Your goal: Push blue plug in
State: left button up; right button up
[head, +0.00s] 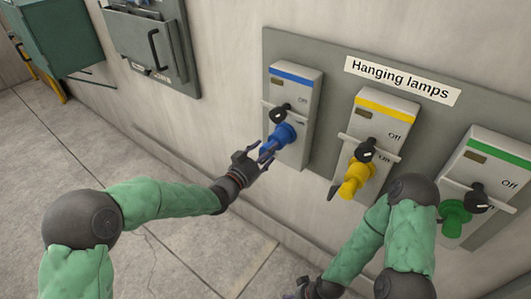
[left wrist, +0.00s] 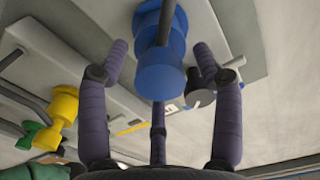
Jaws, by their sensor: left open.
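The blue plug (head: 285,134) sits at the lower part of the blue-striped switch box (head: 298,90) on the wall. My left gripper (head: 259,152) is just in front of and below it, open and pointing at it. In the left wrist view the blue plug (left wrist: 160,72) lies ahead between the spread fingers of my left gripper (left wrist: 160,85), and I cannot tell whether any finger touches it. How deep the plug sits in its socket is not clear. My right gripper (head: 312,290) shows only partly at the bottom edge, and its fingers are cut off.
A black knob (head: 280,112) is right above the blue plug. To the right are boxes with a yellow plug (head: 355,180) and a green plug (head: 455,217), under a "Hanging lamps" sign (head: 402,80). My right arm is in front of the green one.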

pick_arm(q)
grip_shut()
jog(key=shift+b+x, duration=0.75)
jog(key=shift+x, duration=1.6)
jog(key=shift+r, duration=0.1)
jog(key=shift+c, duration=1.8)
grip_release()
jog(key=o, duration=0.4)
jog(key=shift+w, duration=0.1)
jog(key=shift+c, duration=0.2)
jog(key=shift+d, duration=0.1)
